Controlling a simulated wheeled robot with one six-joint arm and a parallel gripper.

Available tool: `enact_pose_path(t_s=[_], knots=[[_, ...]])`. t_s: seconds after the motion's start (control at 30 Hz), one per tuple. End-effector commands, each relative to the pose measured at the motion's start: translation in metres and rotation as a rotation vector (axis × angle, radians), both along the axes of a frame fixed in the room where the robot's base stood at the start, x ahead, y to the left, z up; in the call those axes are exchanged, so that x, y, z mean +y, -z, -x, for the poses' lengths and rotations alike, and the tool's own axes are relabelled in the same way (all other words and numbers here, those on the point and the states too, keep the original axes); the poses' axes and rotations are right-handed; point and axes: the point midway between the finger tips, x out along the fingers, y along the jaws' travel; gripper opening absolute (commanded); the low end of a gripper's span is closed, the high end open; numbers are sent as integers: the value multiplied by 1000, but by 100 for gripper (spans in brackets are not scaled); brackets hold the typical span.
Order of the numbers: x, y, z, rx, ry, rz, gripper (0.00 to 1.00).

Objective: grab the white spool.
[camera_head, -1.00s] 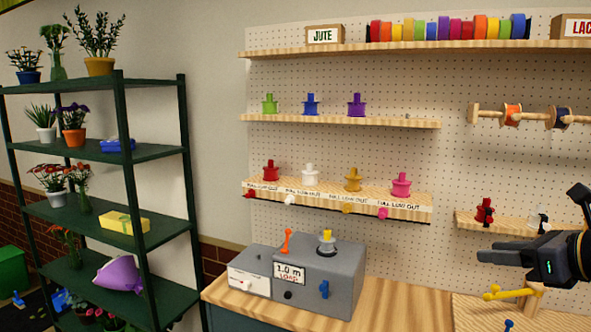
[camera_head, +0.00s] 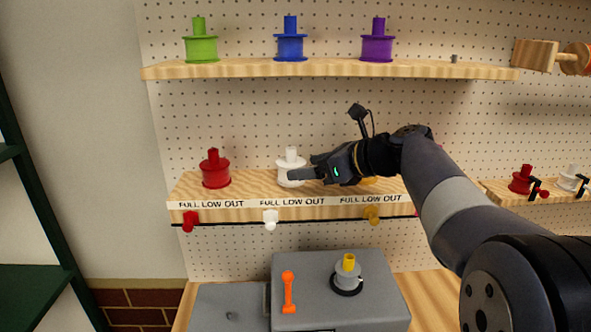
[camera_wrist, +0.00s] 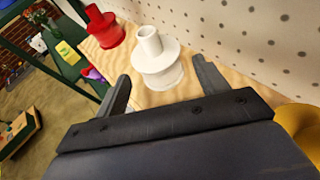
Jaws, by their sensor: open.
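The white spool (camera_head: 291,167) stands upright on the lower labelled shelf, between the red spool and a mostly hidden yellow one. My gripper (camera_head: 307,174) is at its right side in the head view, with the fingers at the spool's height. In the wrist view the white spool (camera_wrist: 157,60) stands just ahead of the open jaws (camera_wrist: 160,88), roughly in line with the gap between the two fingers. The jaws are empty. I cannot tell whether a finger touches the spool.
The red spool (camera_head: 215,169) stands left of the white one; it also shows in the wrist view (camera_wrist: 104,27). A yellow spool (camera_wrist: 300,122) is close beside my gripper. The upper shelf (camera_head: 330,68) is above. A grey machine (camera_head: 340,290) stands below. The pegboard is behind.

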Motion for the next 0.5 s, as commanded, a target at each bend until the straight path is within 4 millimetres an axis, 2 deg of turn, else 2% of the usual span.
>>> enact_pose_path(t_s=[0.2, 0.5], knots=[[26, 14, -16, 4, -3, 0, 69], [35, 20, -23, 1, 0, 1, 69]])
